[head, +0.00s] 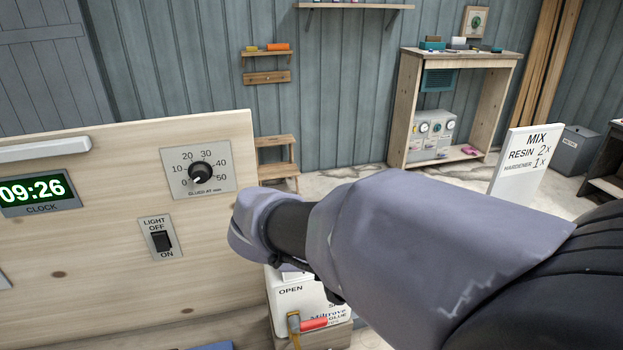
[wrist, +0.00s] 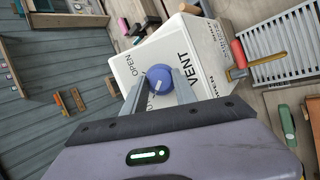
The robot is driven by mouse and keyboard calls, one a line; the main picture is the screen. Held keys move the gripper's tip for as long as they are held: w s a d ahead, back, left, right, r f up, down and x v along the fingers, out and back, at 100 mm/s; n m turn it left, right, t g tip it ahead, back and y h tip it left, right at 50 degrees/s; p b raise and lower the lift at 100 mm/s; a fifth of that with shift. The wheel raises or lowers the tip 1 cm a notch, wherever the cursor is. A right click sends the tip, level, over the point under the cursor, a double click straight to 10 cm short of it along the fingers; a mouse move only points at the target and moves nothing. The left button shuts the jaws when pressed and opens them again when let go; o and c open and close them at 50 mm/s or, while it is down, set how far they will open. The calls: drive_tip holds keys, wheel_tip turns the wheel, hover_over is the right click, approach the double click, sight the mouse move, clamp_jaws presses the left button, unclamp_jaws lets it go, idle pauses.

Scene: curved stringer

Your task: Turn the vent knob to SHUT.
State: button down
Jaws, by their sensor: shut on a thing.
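The blue round vent knob (wrist: 159,82) is on a white box (wrist: 195,38), marked VENT and OPEN in the wrist view. My gripper (wrist: 161,76) has one finger on each side of the knob, shut on it. A short white mark on the knob slants to the lower left in that view. OPEN is printed to the knob's upper left. Other lettering is partly hidden by a finger. In the head view the white box (head: 287,297) shows below my gripper, with OPEN and part of a second label. The knob is hidden there.
A wooden panel (head: 90,240) with dial, clock and light switch stands at the left. A MIX sign (head: 528,150) stands at the right.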

idle(0.3)
drive_tip(key=c, duration=1)
unclamp_jaws()
drive_tip(key=p+v, duration=0.4)
drive_tip(key=v, duration=1.3)
drive_tip(key=shift+s+r, duration=0.15)
drive_tip(key=shift+s, duration=0.05)
